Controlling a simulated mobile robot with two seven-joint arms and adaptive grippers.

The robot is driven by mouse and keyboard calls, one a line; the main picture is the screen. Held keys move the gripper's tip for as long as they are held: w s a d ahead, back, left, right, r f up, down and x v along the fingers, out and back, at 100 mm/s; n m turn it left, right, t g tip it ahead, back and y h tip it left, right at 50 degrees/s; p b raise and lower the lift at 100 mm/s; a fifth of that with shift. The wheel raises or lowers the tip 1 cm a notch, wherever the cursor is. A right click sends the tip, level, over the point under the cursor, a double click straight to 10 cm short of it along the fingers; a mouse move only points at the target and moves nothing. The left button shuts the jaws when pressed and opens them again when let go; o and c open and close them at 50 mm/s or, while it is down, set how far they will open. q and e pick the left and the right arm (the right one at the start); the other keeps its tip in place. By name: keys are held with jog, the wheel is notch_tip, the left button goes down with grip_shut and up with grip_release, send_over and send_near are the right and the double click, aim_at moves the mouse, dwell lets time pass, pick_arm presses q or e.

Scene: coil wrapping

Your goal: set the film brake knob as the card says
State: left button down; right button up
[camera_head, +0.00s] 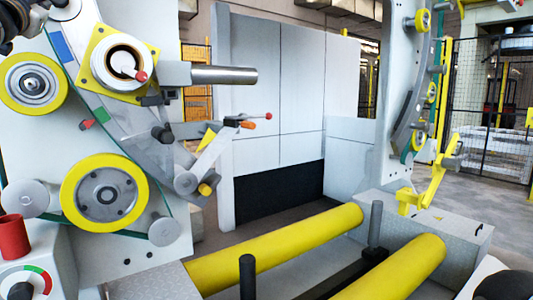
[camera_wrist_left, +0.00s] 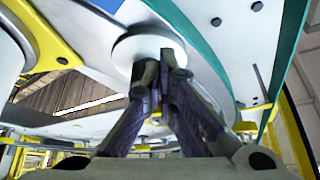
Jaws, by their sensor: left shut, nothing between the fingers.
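A dial (camera_head: 24,280) with a green and red arc on a white face sits on a grey box at the lower left of the head view. It looks like the film brake knob; its pointer setting is too small to read. I cannot make out a card in either view. My left gripper (camera_wrist_left: 160,62) is shut and empty in the left wrist view. Its fingertips are in front of a white disc (camera_wrist_left: 133,43) on the machine; I cannot tell whether they touch. Dark parts at the upper left of the head view seem to be my left arm. My right gripper does not show.
A red cylinder (camera_head: 13,238) stands on the box above the dial. The machine panel carries yellow-rimmed rollers (camera_head: 104,192) and a protruding metal bar (camera_head: 224,75). Yellow rollers (camera_head: 280,249) lie low in front. A grey cabinet wall (camera_head: 270,80) stands behind.

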pick_arm(q)
jog(key=shift+d+r, duration=0.1)
jog(key=shift+w+d+f, duration=0.15)
jog(key=shift+d+f, duration=0.05)
jog(key=shift+w+d+f, duration=0.3)
jog(key=shift+d+f, duration=0.1)
jog(key=shift+d, duration=0.05)
jog(key=shift+w+d, duration=0.15)
jog(key=shift+d, duration=0.05)
jog(key=shift+w+d, duration=0.1)
jog(key=shift+d, duration=0.1)
dwell(0.5)
jog(key=shift+f, duration=0.1)
